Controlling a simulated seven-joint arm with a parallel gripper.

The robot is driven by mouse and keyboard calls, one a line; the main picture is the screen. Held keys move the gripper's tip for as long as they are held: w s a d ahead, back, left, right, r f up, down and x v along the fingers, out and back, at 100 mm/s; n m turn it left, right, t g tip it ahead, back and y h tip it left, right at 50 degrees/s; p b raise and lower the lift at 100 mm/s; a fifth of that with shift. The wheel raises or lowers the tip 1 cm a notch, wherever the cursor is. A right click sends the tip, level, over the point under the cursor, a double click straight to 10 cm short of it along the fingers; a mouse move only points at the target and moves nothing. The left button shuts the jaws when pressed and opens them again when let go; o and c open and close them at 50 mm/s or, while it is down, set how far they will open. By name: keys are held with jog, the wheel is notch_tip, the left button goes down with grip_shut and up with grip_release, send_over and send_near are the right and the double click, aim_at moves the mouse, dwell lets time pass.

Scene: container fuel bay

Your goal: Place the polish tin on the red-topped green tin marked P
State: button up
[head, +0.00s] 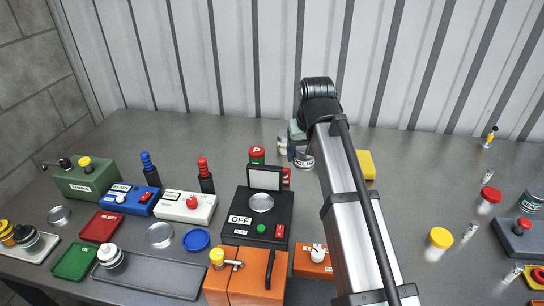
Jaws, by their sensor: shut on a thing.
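The green tin (257,160) has a red top marked P and stands upright behind the black device. A silvery tin with a dark label, which I take for the polish tin (304,162), is to its right, partly hidden by my arm. My gripper (296,148) is shut on this tin and mostly hidden by my arm link. The held tin is to the right of the green tin and apart from it. Its height above the table is hard to tell.
A black device (281,213) with a raised screen and a round dish stands in front of the green tin. A red item (286,177) is beside the screen. A yellow block (366,164) lies right of my arm.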

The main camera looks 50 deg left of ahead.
jog(key=s+a+r+n, duration=0.2)
jog(key=a+r, duration=0.1)
jog(key=a, duration=0.6)
jog(key=s+a+r+n, duration=0.1)
jog(key=s+a+r, duration=0.15)
jog(key=a, duration=0.65)
send_near(255, 148)
jog(key=shift+g+y, duration=0.3)
jog(key=shift+g, duration=0.1)
jog(key=shift+w+x, duration=0.2)
jog(key=shift+x, duration=1.15)
jog(key=shift+w+x, duration=0.2)
jog(key=shift+x, duration=1.15)
jog(key=shift+d+f, duration=0.1)
jog(key=o, duration=1.3)
jog(key=shift+c, duration=0.2)
jog(key=v, duration=1.2)
